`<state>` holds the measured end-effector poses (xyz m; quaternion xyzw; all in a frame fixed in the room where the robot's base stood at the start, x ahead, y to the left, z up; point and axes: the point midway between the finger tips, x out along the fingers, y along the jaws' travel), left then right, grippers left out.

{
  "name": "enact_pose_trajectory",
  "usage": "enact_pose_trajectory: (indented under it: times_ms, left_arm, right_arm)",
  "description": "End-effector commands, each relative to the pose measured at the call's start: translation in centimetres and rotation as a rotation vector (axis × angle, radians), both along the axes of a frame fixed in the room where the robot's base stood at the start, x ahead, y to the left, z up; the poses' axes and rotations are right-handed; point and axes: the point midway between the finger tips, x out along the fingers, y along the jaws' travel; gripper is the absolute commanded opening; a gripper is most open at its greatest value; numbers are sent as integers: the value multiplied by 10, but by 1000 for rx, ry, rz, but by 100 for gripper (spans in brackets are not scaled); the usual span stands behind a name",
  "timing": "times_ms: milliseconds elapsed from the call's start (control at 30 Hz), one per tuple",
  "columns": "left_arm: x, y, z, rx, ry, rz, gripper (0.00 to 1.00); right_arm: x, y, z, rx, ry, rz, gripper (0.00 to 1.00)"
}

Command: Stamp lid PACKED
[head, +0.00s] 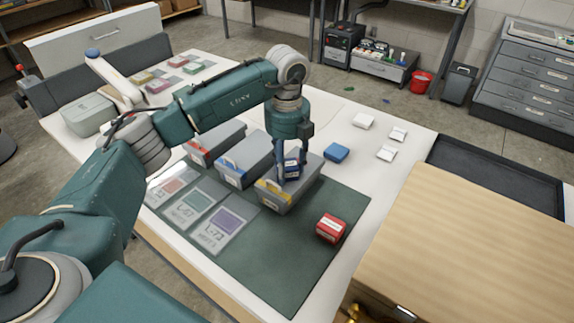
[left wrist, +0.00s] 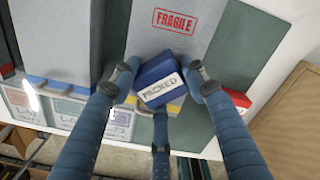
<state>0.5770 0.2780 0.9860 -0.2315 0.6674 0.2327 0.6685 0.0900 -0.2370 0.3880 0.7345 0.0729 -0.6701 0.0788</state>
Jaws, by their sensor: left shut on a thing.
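My left gripper (head: 290,168) is shut on a blue stamp (left wrist: 158,80) whose label reads PACKED. In the left wrist view my fingers (left wrist: 160,88) close around it. The stamp is over the front part of the grey box with the yellow tag (head: 273,195). I cannot tell whether it touches the lid. In the left wrist view that lid (left wrist: 195,45) carries a red FRAGILE mark (left wrist: 175,20); no PACKED mark shows, though the stamp and fingers hide part of the lid. A red stamp (head: 331,228) stands on the green mat (head: 275,250). My right gripper is not in view.
Two more grey boxes, one with a blue tag (head: 244,160) and one with a red tag (head: 215,142), stand to the left. Several printed cards (head: 222,231) lie in front. A wooden surface (head: 470,245) is at right.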

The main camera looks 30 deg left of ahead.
Motion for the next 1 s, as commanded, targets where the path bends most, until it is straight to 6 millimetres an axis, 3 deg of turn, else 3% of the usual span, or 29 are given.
enact_pose_trajectory:
  times_ms: [233, 1000]
  left_arm:
    - [-1, 0, 6, 0, 3, -1, 27]
    - [0, 0, 69, 1, 1, 0, 27]
  right_arm:
    - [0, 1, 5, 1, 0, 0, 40]
    - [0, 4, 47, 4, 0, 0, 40]
